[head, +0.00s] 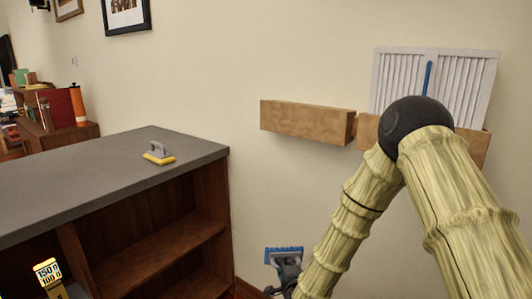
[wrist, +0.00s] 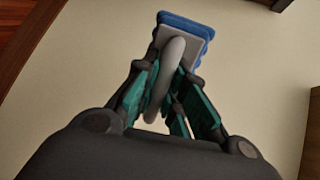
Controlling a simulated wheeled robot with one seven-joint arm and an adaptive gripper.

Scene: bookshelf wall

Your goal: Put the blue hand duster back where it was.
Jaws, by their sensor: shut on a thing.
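The blue hand duster (head: 284,253) has a flat blue pad and a grey loop handle. It is held low, to the right of the bookcase and in front of the wall. In the wrist view its blue pad (wrist: 188,22) lies beyond my fingers. My gripper (head: 285,273) is shut on the grey handle; in the wrist view, its teal-padded fingers (wrist: 170,82) stand on both sides of the loop. A similar duster with a yellow pad (head: 158,155) rests on the grey bookcase top (head: 90,178).
A yellow numbered object (head: 48,271) is at lower left. Much of the bookcase top is clear.

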